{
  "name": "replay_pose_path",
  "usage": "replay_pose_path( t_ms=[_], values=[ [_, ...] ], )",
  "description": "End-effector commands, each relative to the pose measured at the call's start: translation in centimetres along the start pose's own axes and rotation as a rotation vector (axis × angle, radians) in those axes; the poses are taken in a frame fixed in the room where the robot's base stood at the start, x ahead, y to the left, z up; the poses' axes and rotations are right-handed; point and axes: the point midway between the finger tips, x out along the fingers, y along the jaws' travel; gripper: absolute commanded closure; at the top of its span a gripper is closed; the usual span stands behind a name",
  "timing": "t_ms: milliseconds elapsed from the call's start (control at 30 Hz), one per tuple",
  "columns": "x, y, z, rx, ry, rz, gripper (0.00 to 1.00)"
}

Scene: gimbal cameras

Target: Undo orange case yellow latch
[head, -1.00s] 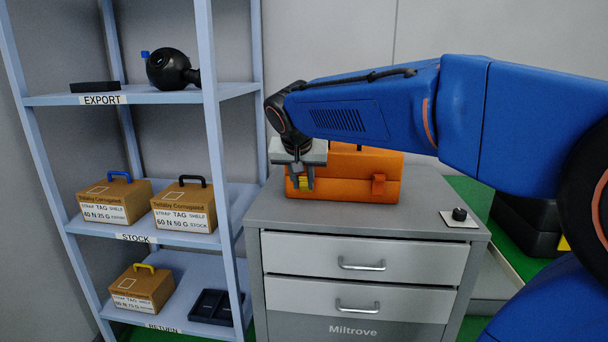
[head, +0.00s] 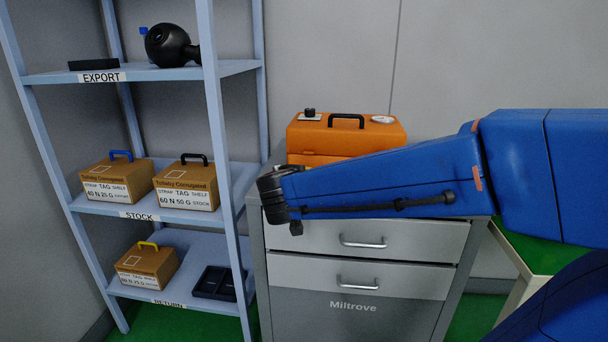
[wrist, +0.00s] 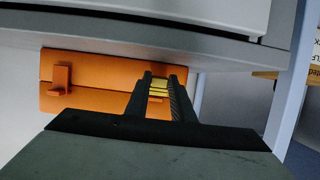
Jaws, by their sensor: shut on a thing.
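The orange case (head: 310,135) stands on the grey cabinet, its lid looking closed, with a black handle (head: 346,120) on top. My arm hides most of its lower front in the head view. In the wrist view, the orange case (wrist: 100,72) shows its front with an orange latch (wrist: 62,80) at the left. The yellow latch (wrist: 158,88) shows between the fingers of my gripper (wrist: 159,84), which are shut on it. My fingertips are hidden in the head view, and the fingers cover part of the latch in the wrist view.
The grey drawer cabinet (head: 352,306) stands below the case. A blue shelf rack (head: 135,215) is close at the left, holding several brown boxes, a black tray (head: 215,282) and a black round device (head: 170,45).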

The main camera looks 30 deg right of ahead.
Motion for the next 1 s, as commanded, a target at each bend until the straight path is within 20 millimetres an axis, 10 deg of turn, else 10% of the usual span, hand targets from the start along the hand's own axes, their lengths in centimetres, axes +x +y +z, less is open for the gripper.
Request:
replay_pose_path(
  t_ms=[1000],
  values=[
    [0.6,0.0,1.6,0.0,0.188,0.001,1.0]
  ],
)
